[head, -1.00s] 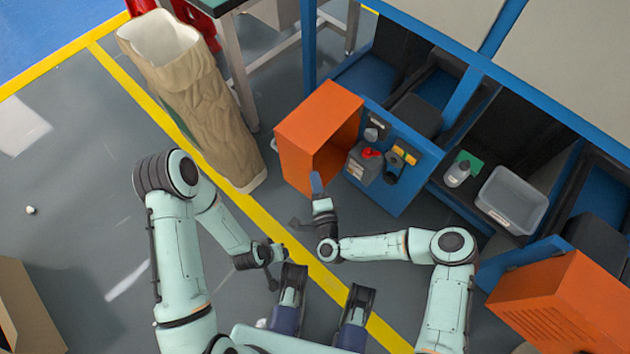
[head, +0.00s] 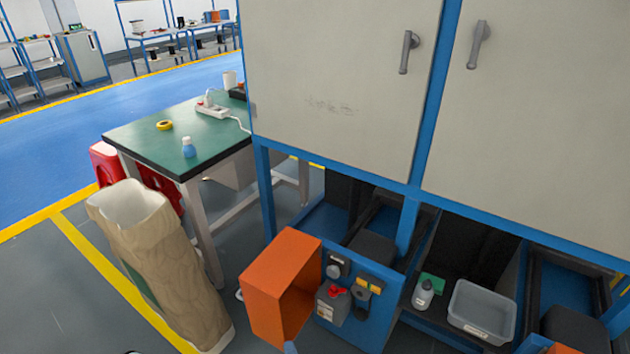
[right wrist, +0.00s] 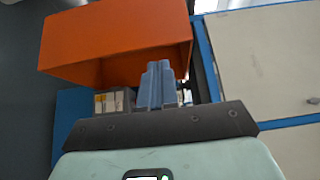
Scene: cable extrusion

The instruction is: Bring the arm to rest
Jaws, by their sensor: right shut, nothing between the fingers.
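My right gripper (right wrist: 158,86) is shut and empty in the right wrist view, its two blue-grey fingers together. It points toward the open side of an orange box-like cover (right wrist: 120,45). Beside the cover is a blue panel (head: 375,325) with a grey unit with a red top (head: 333,303) and yellow-and-black parts (head: 368,287). I cannot tell the gap between fingers and cover. My left gripper is out of view.
A tall cabinet (head: 340,90) with grey doors and a blue frame stands close ahead. A grey bin (head: 482,310) and a bottle (head: 423,293) sit on its lower shelf. A beige sack-like container (head: 165,270) and a green-topped table (head: 150,140) are at left. Blue floor (head: 100,105) lies open beyond.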

